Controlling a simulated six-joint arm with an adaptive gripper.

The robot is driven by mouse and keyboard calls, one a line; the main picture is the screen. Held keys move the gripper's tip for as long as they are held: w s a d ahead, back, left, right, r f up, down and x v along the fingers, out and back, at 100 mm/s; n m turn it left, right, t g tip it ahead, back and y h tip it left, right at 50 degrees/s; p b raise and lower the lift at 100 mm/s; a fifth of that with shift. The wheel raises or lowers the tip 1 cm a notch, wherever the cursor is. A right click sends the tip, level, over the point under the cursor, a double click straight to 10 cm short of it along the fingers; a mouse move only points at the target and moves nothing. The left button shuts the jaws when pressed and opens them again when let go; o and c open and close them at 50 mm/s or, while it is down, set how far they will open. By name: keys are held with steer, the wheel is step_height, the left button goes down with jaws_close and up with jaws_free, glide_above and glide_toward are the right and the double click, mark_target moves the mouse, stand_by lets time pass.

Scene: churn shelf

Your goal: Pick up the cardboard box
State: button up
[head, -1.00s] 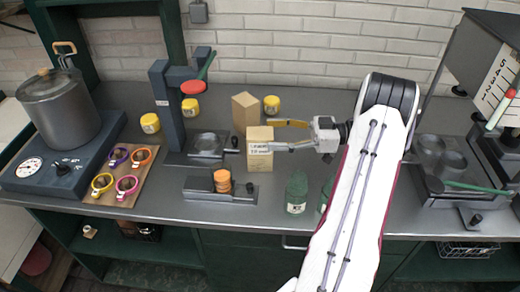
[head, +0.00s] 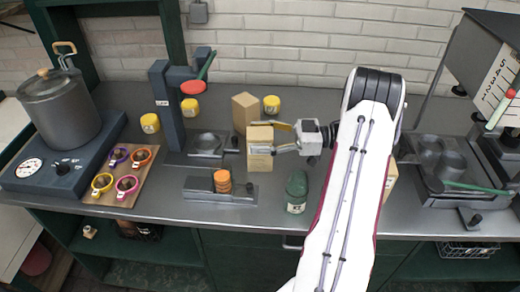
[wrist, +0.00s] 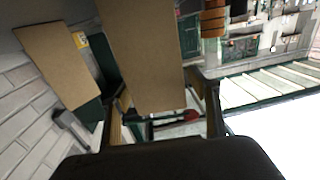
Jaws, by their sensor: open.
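A tan cardboard box (head: 259,158) with a pale label stands upright on the grey counter. My gripper (head: 273,138) is open at its right side, with one finger toward the back and one toward the front. In the wrist view the near box face (wrist: 143,50) lies between the two open fingers (wrist: 163,110). Contact cannot be told. A second, plain cardboard box (head: 245,110) stands just behind it, and shows at left in the wrist view (wrist: 58,65). A third tan box (head: 390,179) is mostly hidden behind my arm.
Yellow-lidded jars (head: 271,104) stand near the back. A dark stand (head: 165,110) is left of the boxes. An orange stack (head: 222,181) sits on a grey fixture (head: 205,193) in front. A green bottle (head: 297,190) stands at front right. The pot (head: 58,105) is far left.

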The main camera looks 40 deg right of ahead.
steer(key=c, duration=1.4)
steer(key=shift+o, duration=0.2)
steer(key=shift+r, duration=0.1)
steer(key=shift+r, duration=4.95)
